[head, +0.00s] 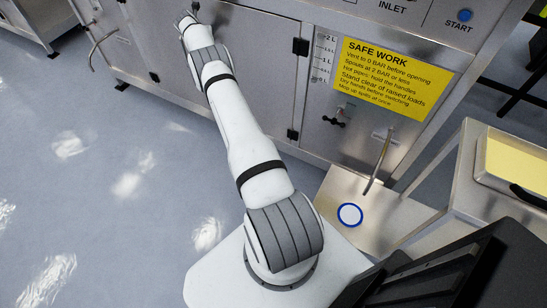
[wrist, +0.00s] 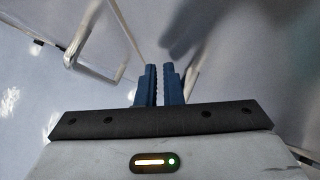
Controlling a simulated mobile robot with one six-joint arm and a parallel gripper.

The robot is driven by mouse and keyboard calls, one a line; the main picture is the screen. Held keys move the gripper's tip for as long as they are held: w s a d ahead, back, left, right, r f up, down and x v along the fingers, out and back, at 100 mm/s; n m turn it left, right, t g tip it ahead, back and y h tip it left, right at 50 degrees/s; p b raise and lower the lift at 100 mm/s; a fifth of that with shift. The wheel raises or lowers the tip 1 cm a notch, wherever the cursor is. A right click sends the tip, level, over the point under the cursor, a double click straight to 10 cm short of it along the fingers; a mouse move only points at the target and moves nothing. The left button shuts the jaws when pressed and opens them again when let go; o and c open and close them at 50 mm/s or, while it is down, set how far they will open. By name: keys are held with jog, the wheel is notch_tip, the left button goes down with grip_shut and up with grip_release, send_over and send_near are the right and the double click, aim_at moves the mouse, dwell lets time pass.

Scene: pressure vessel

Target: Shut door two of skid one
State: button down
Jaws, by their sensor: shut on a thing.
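The grey metal door (head: 262,75) on the skid front has dark hinges on its right side. It looks nearly flush with the front, but I cannot tell whether a small gap stands at its left edge. My gripper (head: 187,20) is at the upper left of this door, at the far end of my outstretched arm. In the wrist view my gripper (wrist: 158,85) has its blue fingers close together, with a thin gap between them. A slim pale bar, seemingly the door handle (wrist: 191,75), shows beside the right finger; the gripped part is mostly hidden.
A bent pipe (head: 103,42) sticks out at the left, and another spout (head: 380,160) at the right above a plate with a blue ring (head: 350,214). A steel cart (head: 468,150) stands at the right. The floor (head: 90,190) at the left is clear.

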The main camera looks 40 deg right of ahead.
jog(key=shift+w+d+r, duration=0.15)
jog(key=shift+d+r, duration=0.15)
jog(key=shift+r, duration=0.25)
jog(key=shift+w+d+r, duration=0.15)
jog(key=shift+d+r, duration=0.15)
jog(key=shift+r, duration=0.25)
jog(key=shift+a+f, duration=0.1)
jog(key=shift+a, duration=0.1)
jog(key=s+a+r, duration=0.2)
jog(key=a, duration=0.3)
jog(key=s+a+r+p, duration=0.1)
jog(key=s+a+r, duration=0.1)
jog(key=a, duration=0.4)
jog(key=shift+a+r, duration=0.2)
jog(key=shift+r, duration=0.5)
